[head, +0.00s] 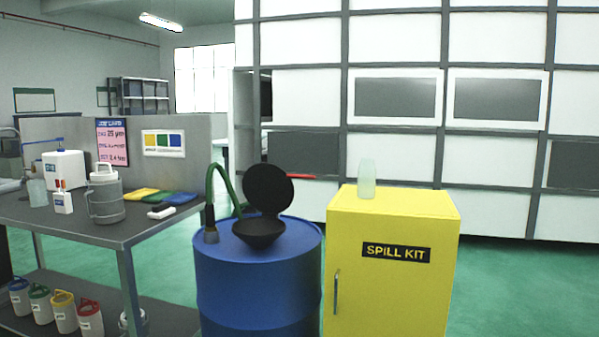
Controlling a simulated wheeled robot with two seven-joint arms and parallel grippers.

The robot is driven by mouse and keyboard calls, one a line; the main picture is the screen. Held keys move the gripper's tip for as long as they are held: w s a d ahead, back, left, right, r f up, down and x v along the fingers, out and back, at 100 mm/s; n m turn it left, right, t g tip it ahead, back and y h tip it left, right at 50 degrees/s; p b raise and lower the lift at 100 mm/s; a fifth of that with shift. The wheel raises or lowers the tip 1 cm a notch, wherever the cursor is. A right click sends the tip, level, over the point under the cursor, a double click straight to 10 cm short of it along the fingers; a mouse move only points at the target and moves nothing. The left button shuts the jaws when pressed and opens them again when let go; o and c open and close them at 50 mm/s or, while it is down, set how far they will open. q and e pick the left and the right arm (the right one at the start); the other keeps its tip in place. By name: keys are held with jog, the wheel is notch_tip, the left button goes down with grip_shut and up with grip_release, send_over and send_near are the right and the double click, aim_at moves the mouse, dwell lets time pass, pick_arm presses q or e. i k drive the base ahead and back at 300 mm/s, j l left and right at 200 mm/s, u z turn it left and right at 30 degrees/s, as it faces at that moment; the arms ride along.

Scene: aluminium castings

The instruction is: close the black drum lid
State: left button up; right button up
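The black drum lid (268,189) is a round disc standing raised, tilted up at the back of a black funnel (260,232). The funnel sits on top of a blue drum (258,283) in the middle of the head view. The lid is open, and its flat face is toward me. Neither of my grippers shows in this view.
A green hose (218,172) with a dark nozzle rises beside the funnel on the drum's left. A yellow spill kit cabinet (390,285) stands close on the right, with a translucent bottle (367,180) on top. A grey workbench (130,228) with containers is at left.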

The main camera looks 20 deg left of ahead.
aim_at(267, 187)
jog(key=u, duration=0.9)
